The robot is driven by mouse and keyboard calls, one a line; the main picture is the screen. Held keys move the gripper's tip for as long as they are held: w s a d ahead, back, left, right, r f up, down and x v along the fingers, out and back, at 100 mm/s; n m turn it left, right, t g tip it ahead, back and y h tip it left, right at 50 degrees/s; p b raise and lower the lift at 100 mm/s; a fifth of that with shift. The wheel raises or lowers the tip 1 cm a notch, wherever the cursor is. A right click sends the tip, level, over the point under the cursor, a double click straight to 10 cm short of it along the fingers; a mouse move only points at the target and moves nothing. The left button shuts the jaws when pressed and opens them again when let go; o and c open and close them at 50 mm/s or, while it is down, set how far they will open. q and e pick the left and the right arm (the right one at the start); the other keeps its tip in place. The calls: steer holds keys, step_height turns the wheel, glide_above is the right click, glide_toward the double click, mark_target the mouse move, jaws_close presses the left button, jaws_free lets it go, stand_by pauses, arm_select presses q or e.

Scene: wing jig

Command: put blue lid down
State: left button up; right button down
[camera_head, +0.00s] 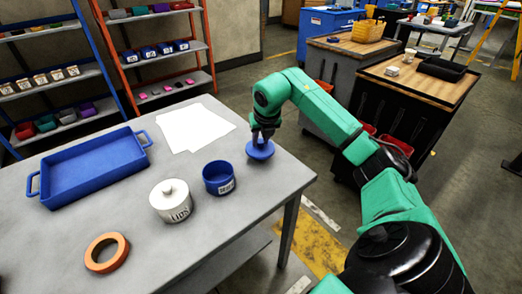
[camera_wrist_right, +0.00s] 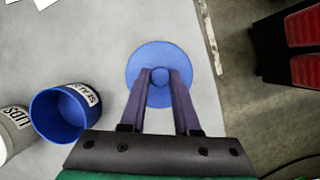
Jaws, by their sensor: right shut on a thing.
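The blue lid (camera_head: 260,150) is a round disc with a knob, at the right side of the grey table. My right gripper (camera_head: 262,131) is above it and shut on its knob. In the right wrist view the lid (camera_wrist_right: 159,55) shows between the two fingers (camera_wrist_right: 159,80). I cannot tell whether the lid touches the table. The blue pot (camera_head: 219,178) stands open and empty beside it, to the left, with a white label; it also shows in the right wrist view (camera_wrist_right: 62,112). My left gripper is not in view.
A white lidded jar labelled LIDS (camera_head: 171,203) stands left of the blue pot. A blue tray (camera_head: 92,172), an orange ring (camera_head: 107,252) and white paper sheets (camera_head: 195,128) lie on the table (camera_head: 150,240). The table's right edge is close to the lid.

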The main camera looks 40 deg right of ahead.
mark_target(261, 146)
step_height(261, 146, down, 3)
steer(key=shift+a+f, duration=0.15)
steer(key=shift+f, duration=0.4)
steer(key=c, duration=0.6)
jaws_free()
steer(key=shift+c, duration=0.2)
steer(key=shift+r, duration=0.3)
steer(key=v, duration=1.1)
steer(key=shift+s+r, duration=0.2)
steer(key=shift+r, duration=0.15)
